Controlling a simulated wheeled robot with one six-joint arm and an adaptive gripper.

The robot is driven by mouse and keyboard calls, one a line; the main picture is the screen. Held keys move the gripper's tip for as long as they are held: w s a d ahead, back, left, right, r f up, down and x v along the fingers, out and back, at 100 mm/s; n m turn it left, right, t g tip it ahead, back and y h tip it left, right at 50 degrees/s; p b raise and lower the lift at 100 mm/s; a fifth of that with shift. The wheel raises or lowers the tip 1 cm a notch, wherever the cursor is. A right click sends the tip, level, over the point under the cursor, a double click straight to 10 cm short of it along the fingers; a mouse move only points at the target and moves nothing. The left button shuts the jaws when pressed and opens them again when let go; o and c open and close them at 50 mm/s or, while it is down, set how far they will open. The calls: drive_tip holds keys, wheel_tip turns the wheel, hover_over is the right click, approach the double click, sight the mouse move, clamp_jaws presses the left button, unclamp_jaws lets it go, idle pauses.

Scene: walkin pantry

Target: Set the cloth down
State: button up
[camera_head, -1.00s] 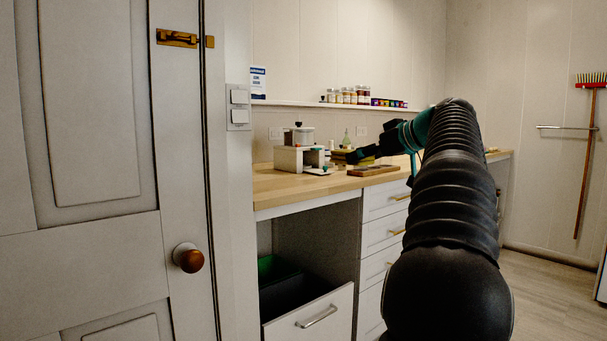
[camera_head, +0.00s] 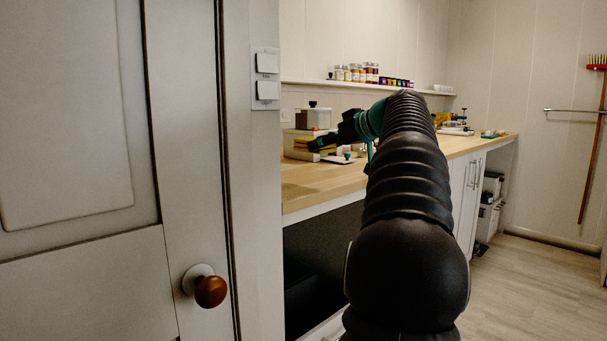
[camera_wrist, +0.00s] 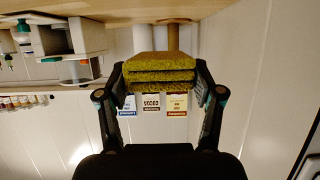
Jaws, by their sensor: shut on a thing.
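The cloth (camera_wrist: 160,75) is a folded, layered, mustard-yellow stack between the two fingers of my gripper (camera_wrist: 160,82) in the wrist view. My gripper is shut on it. I cannot tell how far the cloth is above the counter. My arm hides part of the counter.
Jars (camera_head: 356,73) line a wall shelf. A door with a brown knob (camera_head: 210,291) fills the left. Bare counter shows in front of the canister. Floor (camera_head: 535,285) at right is clear.

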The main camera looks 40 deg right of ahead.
hover_over(300, 184)
wheel_tip(300, 184, down, 4)
drive_tip(key=shift+a+f, duration=0.1)
drive_tip(key=shift+f, duration=0.1)
drive_tip(key=shift+f+b, duration=0.4)
drive_tip(key=shift+f, duration=1.6)
drive_tip(key=shift+f, duration=0.15)
drive_tip(key=o, duration=1.1)
drive_tip(key=shift+r, duration=0.2)
drive_tip(key=v, duration=1.2)
drive_tip(key=shift+s+b, duration=0.1)
drive_tip(key=shift+b, duration=0.3)
